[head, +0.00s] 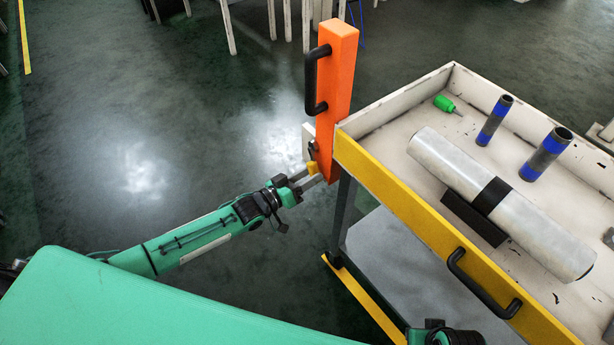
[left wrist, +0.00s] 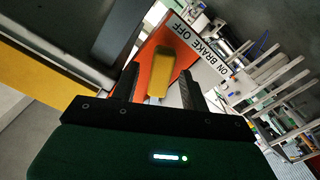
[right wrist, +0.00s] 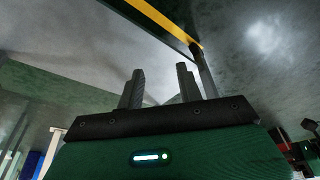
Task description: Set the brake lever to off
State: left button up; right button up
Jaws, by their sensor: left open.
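The brake lever is a small yellow handle (head: 312,168) low on the orange post (head: 337,80) at the cart's corner. In the left wrist view the yellow lever (left wrist: 161,70) stands between my left fingers, in front of the orange face. A white label (left wrist: 203,45) reads "ON BRAKE OFF". I cannot tell surely which word the lever points to. My left gripper (head: 309,180) is open, its fingers on either side of the lever; contact is not clear. My right gripper (right wrist: 160,78) is open and empty, low beside the cart; its fingertips are not visible in the head view.
Black handles stick out from the post (head: 312,80) and the yellow edge (head: 480,292). Floor left of the cart is clear.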

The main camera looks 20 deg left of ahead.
pick_arm(q)
jog(key=shift+a, duration=0.1)
jog(key=v, duration=1.3)
jog(key=shift+s+a+p, duration=0.15)
jog(key=shift+s+p, duration=0.15)
pick_arm(e)
jog(key=shift+f, duration=0.7)
